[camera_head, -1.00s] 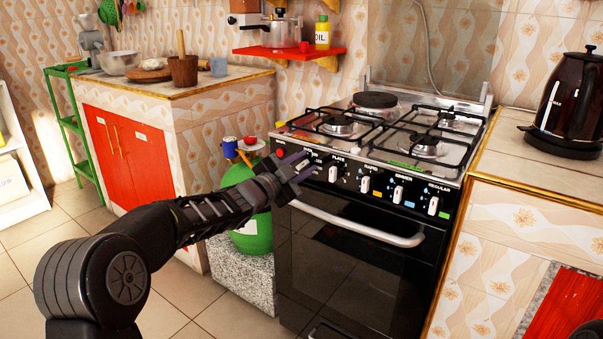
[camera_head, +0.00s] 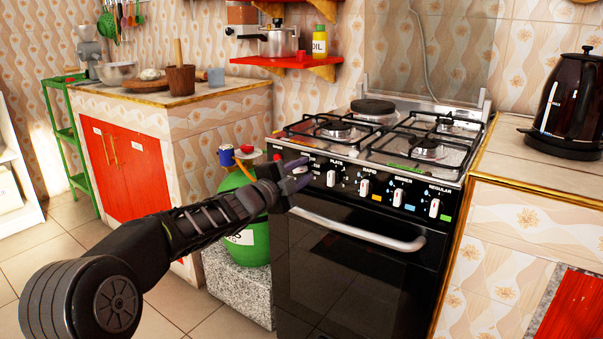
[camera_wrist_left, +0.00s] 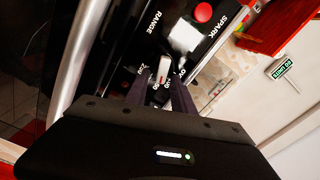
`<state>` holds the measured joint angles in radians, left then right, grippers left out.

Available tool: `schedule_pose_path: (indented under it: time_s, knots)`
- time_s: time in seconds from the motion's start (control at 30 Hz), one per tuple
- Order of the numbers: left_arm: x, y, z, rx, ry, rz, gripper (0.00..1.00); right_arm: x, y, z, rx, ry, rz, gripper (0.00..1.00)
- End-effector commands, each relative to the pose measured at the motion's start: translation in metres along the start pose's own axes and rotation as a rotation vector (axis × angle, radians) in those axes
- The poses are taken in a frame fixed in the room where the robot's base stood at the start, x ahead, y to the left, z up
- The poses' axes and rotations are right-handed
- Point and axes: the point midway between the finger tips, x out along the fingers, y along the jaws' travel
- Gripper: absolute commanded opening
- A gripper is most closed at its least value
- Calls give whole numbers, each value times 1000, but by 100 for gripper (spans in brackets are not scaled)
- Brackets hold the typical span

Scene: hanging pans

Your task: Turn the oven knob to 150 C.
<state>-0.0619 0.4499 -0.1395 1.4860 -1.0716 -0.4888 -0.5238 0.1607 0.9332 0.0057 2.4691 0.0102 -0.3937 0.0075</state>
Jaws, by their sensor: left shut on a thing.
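The oven (camera_head: 355,262) is a black and steel cooker with a row of white knobs along its front panel. My left gripper (camera_head: 298,178) is at the left end of this panel and covers part of it. In the left wrist view, the oven knob (camera_wrist_left: 163,70) is white with a red mark and has numbers around it. The fingers of my left gripper (camera_wrist_left: 161,92) are shut on this knob, one on each side. The exact number the knob points to is too small and partly covered to tell. My right gripper is not in view.
The oven door handle (camera_head: 360,232) runs just below the knobs. A green gas bottle (camera_head: 250,246) stands left of the oven, behind my left arm. A black kettle (camera_head: 572,105) is on the right counter. A red button (camera_wrist_left: 203,12) is near the knob.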

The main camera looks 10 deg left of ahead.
Motion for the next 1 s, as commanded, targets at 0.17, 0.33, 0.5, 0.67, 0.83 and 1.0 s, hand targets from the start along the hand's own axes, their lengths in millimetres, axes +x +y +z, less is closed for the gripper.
schedule_pose_path:
  time_s: [0.17,0.33,0.5,0.67,0.83,1.0]
  knots:
    - [0,1,0,-1,-1,2,33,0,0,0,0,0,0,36]
    - [0,1,0,-2,-1,1,47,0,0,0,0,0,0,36]
    - [0,0,0,-2,0,0,51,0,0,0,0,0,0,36]
    - [-1,0,0,-2,0,0,51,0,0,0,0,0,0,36]
    - [-13,-1,0,-1,0,0,51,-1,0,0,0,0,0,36]
    - [-40,-2,0,-3,-1,0,51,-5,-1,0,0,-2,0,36]
